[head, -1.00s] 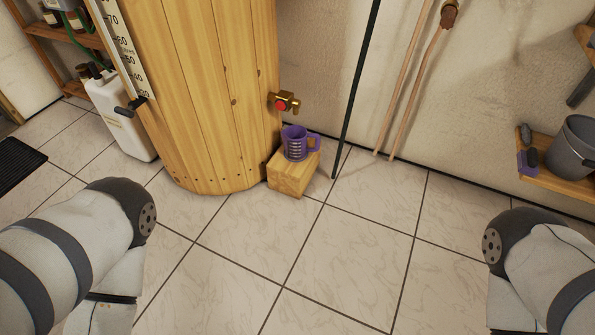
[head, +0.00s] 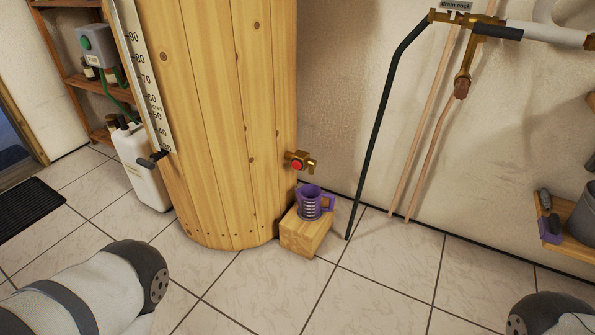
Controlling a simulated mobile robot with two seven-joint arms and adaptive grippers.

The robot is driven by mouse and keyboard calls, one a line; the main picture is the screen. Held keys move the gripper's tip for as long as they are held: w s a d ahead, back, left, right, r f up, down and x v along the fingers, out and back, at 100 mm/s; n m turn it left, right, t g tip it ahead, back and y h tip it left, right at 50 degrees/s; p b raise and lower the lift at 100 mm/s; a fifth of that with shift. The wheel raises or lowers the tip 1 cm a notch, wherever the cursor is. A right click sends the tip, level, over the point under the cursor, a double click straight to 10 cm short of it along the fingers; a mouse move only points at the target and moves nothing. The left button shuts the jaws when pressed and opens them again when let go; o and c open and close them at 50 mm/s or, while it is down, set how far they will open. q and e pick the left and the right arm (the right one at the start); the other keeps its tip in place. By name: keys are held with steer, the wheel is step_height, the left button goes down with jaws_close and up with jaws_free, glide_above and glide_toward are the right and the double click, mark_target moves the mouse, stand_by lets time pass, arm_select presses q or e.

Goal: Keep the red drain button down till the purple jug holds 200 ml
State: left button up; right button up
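The red drain button (head: 297,165) sits on a brass tap (head: 309,163) low on the right side of a tall wooden barrel (head: 225,120). The purple jug (head: 309,203) stands upright on a small wooden block (head: 300,236) on the floor, below the tap. Pale marks show on the jug's side; its liquid level cannot be made out. Parts of my two arms show at the lower left and lower right, well apart from the button and the jug. Neither gripper is in the picture.
A white canister (head: 142,170) stands left of the barrel by wooden shelves (head: 72,18). A dark hose (head: 368,130) and copper pipes (head: 425,150) run down the wall to the right. A wooden shelf (head: 575,245) with a grey bucket (head: 585,220) is at far right. The tiled floor in front is clear.

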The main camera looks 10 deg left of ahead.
stand_by(0.4)
arm_select(q)
jaws_close()
stand_by(1.4)
